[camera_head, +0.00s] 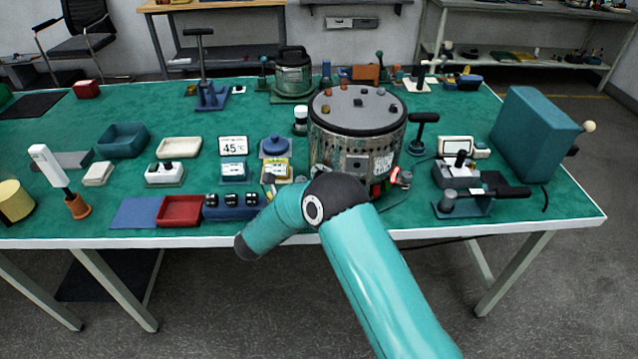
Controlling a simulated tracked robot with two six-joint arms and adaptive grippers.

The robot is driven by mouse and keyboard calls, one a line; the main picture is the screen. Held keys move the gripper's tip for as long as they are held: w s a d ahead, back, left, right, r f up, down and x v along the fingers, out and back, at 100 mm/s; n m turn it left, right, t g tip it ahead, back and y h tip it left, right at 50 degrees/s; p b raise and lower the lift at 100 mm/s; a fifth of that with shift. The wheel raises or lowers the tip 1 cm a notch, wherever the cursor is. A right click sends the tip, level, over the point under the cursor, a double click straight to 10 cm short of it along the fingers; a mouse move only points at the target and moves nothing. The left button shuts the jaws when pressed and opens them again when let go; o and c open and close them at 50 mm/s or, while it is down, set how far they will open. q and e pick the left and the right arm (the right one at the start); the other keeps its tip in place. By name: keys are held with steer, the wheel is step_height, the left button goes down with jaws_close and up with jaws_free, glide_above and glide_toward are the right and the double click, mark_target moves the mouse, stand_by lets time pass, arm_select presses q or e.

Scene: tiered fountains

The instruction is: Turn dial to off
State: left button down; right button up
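I cannot tell for certain which control is the task's dial. A blue round knob on a blue base (275,146) stands left of the large metal drum (345,142). A small grey knob (405,178) sits at the drum's lower right, beside a red-lit ring (380,188). No off marking is readable on either. My teal arm comes up from the bottom right, bends in front of the drum and points down to the left; it hides part of the drum's base. No gripper fingers show in this view.
The green table (60,215) is crowded. A blue bin (123,140), a red tray (181,210), a 45 °C display (232,146) and switch boxes stand left of the drum. A lever device (470,203) and a large teal box (535,133) stand right.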

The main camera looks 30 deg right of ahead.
mark_target(325, 149)
steer(key=shift+w+a, duration=0.1)
stand_by(0.4)
steer(key=o, duration=1.2)
steer(key=shift+c, duration=0.2)
step_height(325, 149, up, 10)
steer(key=shift+f, duration=0.1)
